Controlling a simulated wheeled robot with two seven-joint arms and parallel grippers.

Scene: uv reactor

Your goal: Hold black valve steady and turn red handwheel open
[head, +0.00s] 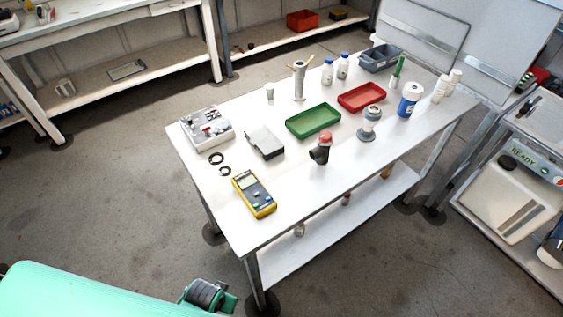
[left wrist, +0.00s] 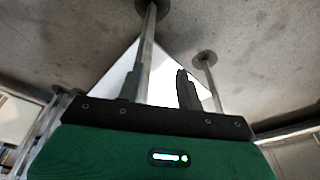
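The black valve (head: 320,154) stands on the near part of the white table in the head view. Its red handwheel (head: 326,137) sits on top. No gripper touches it in that view. In the left wrist view my left gripper (left wrist: 158,80) has its two dark fingers apart with nothing visible between them. A white surface and metal legs lie beyond the fingers. The valve does not show in that view. My right gripper is not in view.
The white table (head: 290,205) also holds a yellow multimeter (head: 254,194), a green tray (head: 313,120), a red tray (head: 361,97), a grey-white fitting (head: 370,123) and several bottles. The table's front edge near the valve is clear. A cart with a white canister (head: 505,195) stands at right.

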